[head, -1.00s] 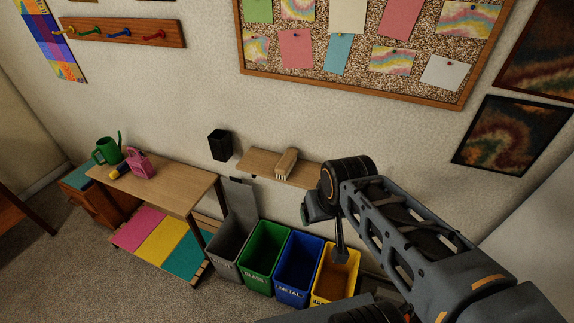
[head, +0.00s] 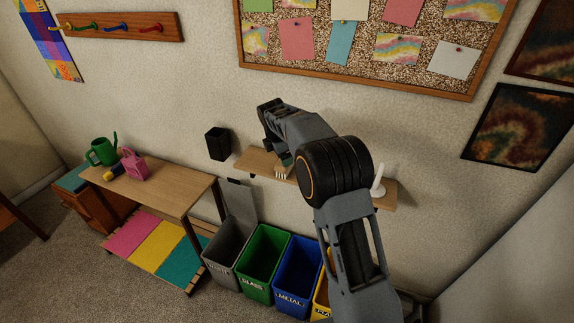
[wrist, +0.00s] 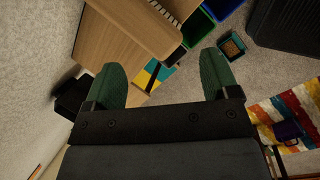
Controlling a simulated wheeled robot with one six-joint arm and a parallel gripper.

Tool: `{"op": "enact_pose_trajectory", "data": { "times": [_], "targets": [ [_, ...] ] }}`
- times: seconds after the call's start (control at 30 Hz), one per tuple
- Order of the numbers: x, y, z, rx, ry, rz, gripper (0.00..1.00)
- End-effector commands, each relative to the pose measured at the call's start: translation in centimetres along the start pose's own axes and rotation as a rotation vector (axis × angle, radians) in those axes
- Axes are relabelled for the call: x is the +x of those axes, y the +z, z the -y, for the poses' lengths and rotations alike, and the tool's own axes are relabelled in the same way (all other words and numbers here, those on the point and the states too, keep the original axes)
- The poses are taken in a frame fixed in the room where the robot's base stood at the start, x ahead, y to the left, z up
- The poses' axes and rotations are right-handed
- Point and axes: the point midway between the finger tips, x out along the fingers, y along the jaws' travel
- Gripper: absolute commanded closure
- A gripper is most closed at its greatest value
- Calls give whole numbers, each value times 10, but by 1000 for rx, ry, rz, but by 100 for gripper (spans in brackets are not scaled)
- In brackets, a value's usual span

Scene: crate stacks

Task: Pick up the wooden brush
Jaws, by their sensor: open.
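The wooden brush shows in the wrist view (wrist: 146,25) at the top, its pale bristles to the upper right. In the head view only its bristle end (head: 281,174) shows on the wall shelf (head: 255,160); my arm hides the rest. My gripper (wrist: 160,76) is open, with two green fingers spread apart and nothing between them. In the wrist view the brush lies ahead of the fingertips, apart from them. In the head view the gripper is mostly hidden behind my arm, close to the shelf.
A black holder (head: 218,144) is on the wall left of the shelf. A white object (head: 378,180) stands at the shelf's right part. Below are grey, green (head: 262,262), blue (head: 297,270) and yellow bins. A table (head: 155,182) with a watering can (head: 103,150) is left.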

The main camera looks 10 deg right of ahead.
Motion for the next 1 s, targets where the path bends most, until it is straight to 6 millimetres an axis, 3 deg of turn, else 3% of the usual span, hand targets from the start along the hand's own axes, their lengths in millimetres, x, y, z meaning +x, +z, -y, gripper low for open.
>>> {"op": "enact_pose_trajectory", "data": {
  "times": [0.1,0.2,0.47,0.57,1.0],
  "targets": [
    [-16,11,-22,-253,46,37,19],
    [-30,17,-31,-430,68,65,19],
    [-32,20,-31,-702,49,81,19],
    [-25,20,-31,-738,45,81,19],
    [43,24,-36,-746,46,80,19]
  ]
}}
